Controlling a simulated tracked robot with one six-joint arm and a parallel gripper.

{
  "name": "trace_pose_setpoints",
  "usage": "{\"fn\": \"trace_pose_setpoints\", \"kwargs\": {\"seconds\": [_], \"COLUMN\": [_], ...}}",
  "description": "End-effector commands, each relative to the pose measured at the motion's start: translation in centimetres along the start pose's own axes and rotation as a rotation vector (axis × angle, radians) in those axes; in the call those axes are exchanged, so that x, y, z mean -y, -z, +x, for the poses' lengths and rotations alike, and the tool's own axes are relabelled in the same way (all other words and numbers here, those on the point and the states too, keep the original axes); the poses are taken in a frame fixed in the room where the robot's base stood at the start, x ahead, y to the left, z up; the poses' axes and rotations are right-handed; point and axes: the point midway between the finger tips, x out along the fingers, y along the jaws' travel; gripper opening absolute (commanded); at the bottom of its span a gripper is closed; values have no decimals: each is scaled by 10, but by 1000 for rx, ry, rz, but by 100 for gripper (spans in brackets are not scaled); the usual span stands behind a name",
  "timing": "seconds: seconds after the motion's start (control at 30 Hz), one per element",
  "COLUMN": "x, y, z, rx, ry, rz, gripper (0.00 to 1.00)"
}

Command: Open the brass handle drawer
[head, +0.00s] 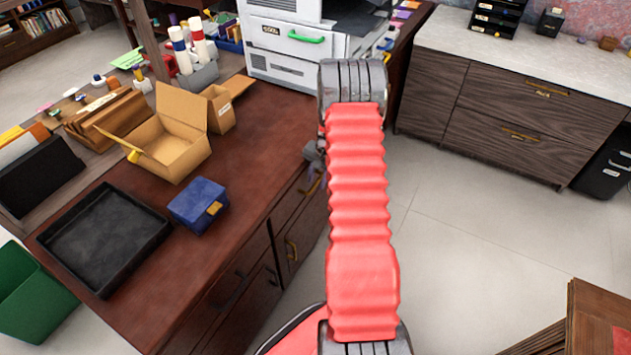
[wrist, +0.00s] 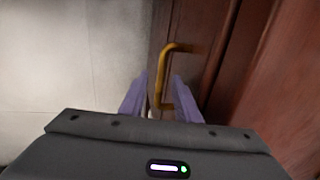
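The brass handle (wrist: 178,72) fills the middle of the wrist view, a bent bar on a dark reddish-brown wood front (wrist: 240,70). My gripper (wrist: 160,98) has two purple fingers spread apart, with the near part of the handle between them. The fingers do not look clamped on it; exact contact is unclear. In the head view my gripper (head: 317,170) is at the desk's right front edge, mostly hidden behind my red arm. A brass handle (head: 291,250) shows on the desk front below it; I cannot tell if it is the same handle.
The leather-topped desk (head: 262,130) carries a black tray (head: 105,240), a blue box (head: 198,204), an open cardboard box (head: 165,145) and a printer (head: 300,50). A wood cabinet (head: 500,115) stands right.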

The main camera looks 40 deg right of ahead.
Motion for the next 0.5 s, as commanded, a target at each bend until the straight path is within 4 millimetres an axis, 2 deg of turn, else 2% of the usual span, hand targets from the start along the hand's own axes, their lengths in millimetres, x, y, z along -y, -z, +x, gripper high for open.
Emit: {"fn": "trace_pose_setpoints", "kwargs": {"seconds": [0.33, 0.5], "x": [1, 1], "y": [0, 0], "z": [4, 4], "rx": [-1, -1], "ry": [1, 0], "rz": [-1, -1], "gripper": [29, 18]}}
